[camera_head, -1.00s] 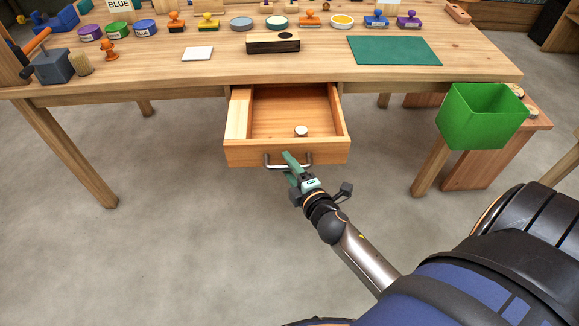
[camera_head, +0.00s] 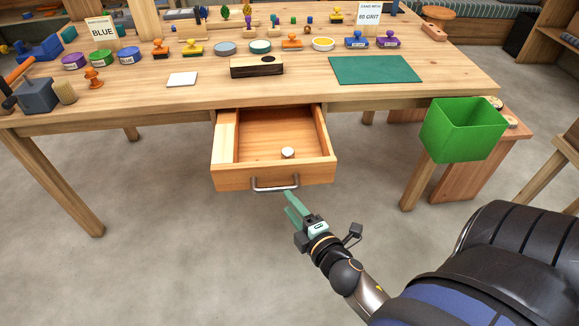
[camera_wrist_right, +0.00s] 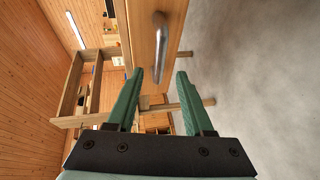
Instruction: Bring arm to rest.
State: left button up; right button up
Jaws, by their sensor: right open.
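My right gripper (camera_head: 294,208) is open and empty, just in front of and below the drawer handle (camera_head: 275,184) in the head view. Its two green fingers show apart in the right wrist view (camera_wrist_right: 158,100), with the metal handle (camera_wrist_right: 159,48) beyond them, not between them. The drawer (camera_head: 240,176) is pulled out of the wooden table and holds a small white-topped round object (camera_head: 288,152). My left gripper is not in any view.
The workbench (camera_head: 290,92) carries stamps, ink tins, a green mat (camera_head: 375,69) and a white card (camera_head: 182,79). A green bin (camera_head: 463,130) is at its right front corner. The floor in front of the drawer is clear.

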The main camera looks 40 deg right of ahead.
dwell(0.4)
jog(key=s+a+f+m+g+y, duration=0.3)
jog(key=s+a+f+m, duration=0.2)
jog(key=a+m, duration=0.15)
jog(key=s+a+f+m+g+y, duration=0.35)
jog(key=s+a+f+m, duration=0.2)
jog(key=a, duration=0.25)
pick_arm(q)
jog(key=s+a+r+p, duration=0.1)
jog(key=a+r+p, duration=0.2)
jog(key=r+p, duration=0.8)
jog(key=p, duration=0.4)
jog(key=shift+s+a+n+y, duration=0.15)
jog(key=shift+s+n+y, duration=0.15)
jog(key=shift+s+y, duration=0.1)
pick_arm(e)
jog(key=d+r+m+h, duration=0.1)
jog(key=d+r, duration=0.2)
jog(key=r, duration=0.8)
jog(key=shift+s+r+h, duration=0.15)
jog(key=shift+s+h, duration=0.2)
jog(key=shift+s, duration=0.1)
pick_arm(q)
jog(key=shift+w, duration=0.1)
pick_arm(e)
jog(key=shift+s+d, duration=0.1)
jog(key=shift+d, duration=0.05)
